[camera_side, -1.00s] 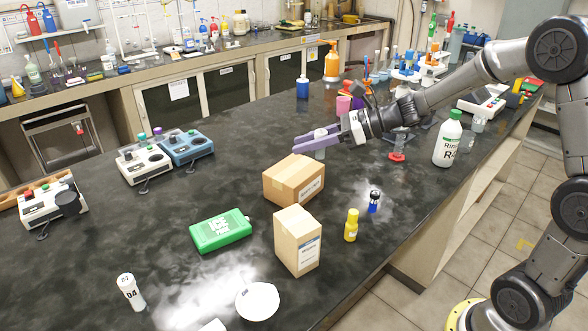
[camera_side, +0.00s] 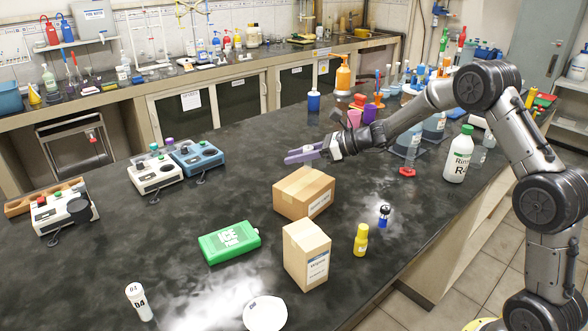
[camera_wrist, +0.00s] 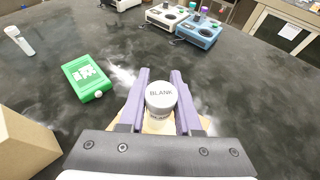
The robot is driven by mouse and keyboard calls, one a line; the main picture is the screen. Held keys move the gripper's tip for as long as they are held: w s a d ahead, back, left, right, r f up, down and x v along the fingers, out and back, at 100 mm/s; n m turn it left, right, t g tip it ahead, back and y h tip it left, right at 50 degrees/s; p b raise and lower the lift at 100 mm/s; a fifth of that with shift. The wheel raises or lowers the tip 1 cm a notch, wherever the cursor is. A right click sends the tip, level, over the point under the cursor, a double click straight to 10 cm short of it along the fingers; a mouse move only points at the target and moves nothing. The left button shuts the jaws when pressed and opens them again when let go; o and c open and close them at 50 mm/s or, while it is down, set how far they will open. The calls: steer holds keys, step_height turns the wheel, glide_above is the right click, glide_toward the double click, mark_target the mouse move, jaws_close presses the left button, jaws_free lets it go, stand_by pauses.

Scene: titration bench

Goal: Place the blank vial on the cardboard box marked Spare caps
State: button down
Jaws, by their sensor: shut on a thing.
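My gripper (camera_side: 303,155), with purple fingers, is shut on the blank vial, a small pale vial with a grey-white cap. Its cap (camera_wrist: 161,94) reads BLANK in the wrist view, between the two fingers (camera_wrist: 160,102). The vial looks upright and is held above the low cardboard box (camera_side: 303,194), parts of which show below the fingers in the wrist view. A taller cardboard box (camera_side: 306,256) stands in front of it. Both boxes have white labels, too small to read surely, so I cannot tell which is marked Spare caps.
A green ice pack (camera_side: 229,242) lies left of the boxes. A yellow bottle (camera_side: 361,240) and a small blue-and-black vial (camera_side: 384,215) stand to the right. A white dish (camera_side: 265,314) and a vial marked 04 (camera_side: 138,302) are nearer the front.

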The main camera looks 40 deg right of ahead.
mark_target(294, 180)
steer(key=shift+w+f, duration=0.65)
steer(key=shift+f, duration=1.6)
steer(key=shift+f, duration=0.15)
steer(key=c, duration=0.6)
jaws_free()
